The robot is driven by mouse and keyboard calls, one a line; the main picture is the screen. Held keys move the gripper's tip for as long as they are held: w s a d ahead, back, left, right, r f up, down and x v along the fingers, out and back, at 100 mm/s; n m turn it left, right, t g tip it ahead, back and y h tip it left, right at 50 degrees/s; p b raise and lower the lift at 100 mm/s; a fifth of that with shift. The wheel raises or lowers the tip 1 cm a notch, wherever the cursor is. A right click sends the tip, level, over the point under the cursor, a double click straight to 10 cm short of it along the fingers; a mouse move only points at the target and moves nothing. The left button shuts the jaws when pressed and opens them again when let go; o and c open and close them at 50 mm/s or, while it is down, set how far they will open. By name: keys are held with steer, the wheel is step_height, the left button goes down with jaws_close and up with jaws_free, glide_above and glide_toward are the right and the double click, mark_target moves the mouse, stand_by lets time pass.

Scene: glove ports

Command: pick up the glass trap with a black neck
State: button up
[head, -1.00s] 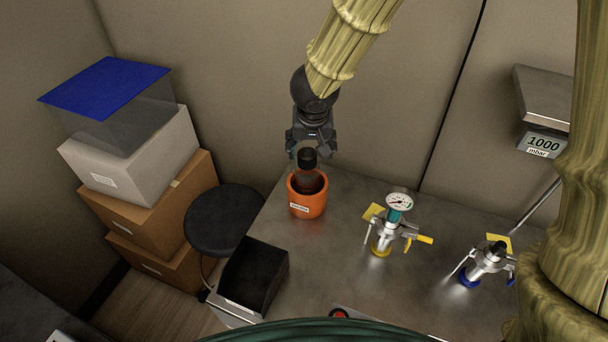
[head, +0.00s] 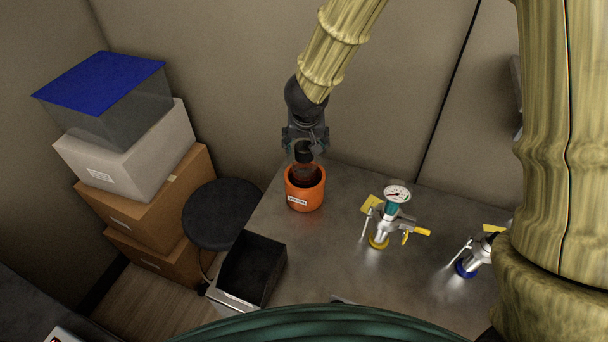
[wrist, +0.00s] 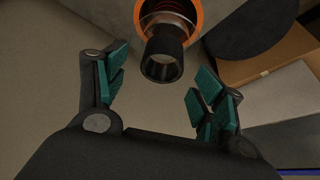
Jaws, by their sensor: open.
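The glass trap's black neck (head: 304,152) sticks up from an orange pot (head: 305,195) on the metal table. Its brownish glass body (head: 303,172) shows just above the pot's rim; the lower part is hidden inside. In the wrist view the black neck (wrist: 163,55) points toward the camera, in front of the orange rim (wrist: 199,14). My gripper (head: 305,145) is right over the pot, its fingers around the level of the neck. In the wrist view my gripper (wrist: 158,88) is open, with a teal-padded finger on each side and the neck ahead between them; neither finger visibly touches it.
A valve assembly with a gauge (head: 397,194) stands to the right, and another with a blue base (head: 466,268) beyond it. A black open bin (head: 252,268) is at the front left. A stool (head: 222,212) and stacked boxes (head: 140,180) stand left of the table.

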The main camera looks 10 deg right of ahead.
mark_target(304, 148)
steer(key=shift+p+x, duration=0.8)
steer(key=shift+x, duration=1.3)
steer(key=shift+a, duration=0.15)
jaws_close()
